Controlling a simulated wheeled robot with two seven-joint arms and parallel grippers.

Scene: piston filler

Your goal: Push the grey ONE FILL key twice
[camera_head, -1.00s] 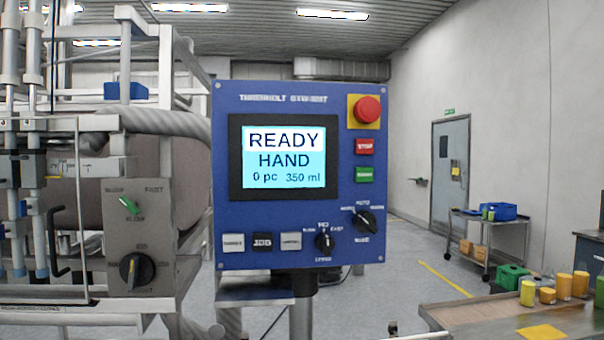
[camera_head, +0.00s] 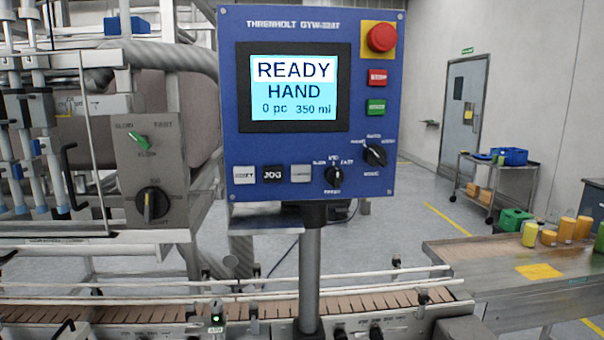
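The blue control panel (camera_head: 222,100) stands on a grey post in the middle of the view. Its screen (camera_head: 294,88) reads READY, HAND, 0 pc, 350 ml. Along its lower left edge are a pale key (camera_head: 244,175), a black JOG key (camera_head: 272,174) and a pale grey key (camera_head: 301,174). The small lettering on the two pale keys is too blurred to read, so I cannot tell for sure which one is ONE FILL. Neither of my grippers is in view.
The panel also carries a red mushroom button (camera_head: 382,37), red and green keys (camera_head: 376,107) and two black rotary knobs (camera_head: 334,175). A slatted conveyor (camera_head: 240,307) runs below. A metal table (camera_head: 470,262) with yellow containers stands at right.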

